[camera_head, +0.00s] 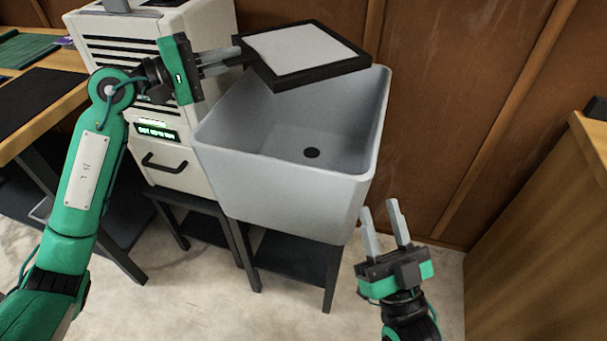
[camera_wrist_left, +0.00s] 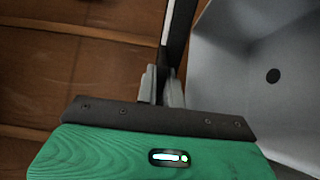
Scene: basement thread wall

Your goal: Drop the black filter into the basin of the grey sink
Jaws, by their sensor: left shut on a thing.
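The black filter (camera_head: 310,79), a flat square frame with a light grey panel, is held over the back part of the grey sink (camera_head: 275,195). My left gripper (camera_head: 240,57) is shut on the filter's left edge. In the left wrist view the fingers (camera_wrist_left: 162,88) pinch the filter's thin dark edge (camera_wrist_left: 180,35), with the sink basin (camera_wrist_left: 235,70) to the right. The basin is empty where visible, with a dark drain hole; its back is hidden by the filter. My right gripper (camera_head: 385,218) is open and empty, in front of the sink's right side.
A beige machine (camera_head: 165,165) with a green display stands against the sink's left side. A wooden table (camera_head: 55,110) is at far left and a wooden cabinet (camera_head: 540,230) at right. A brown panelled wall (camera_head: 460,90) is behind.

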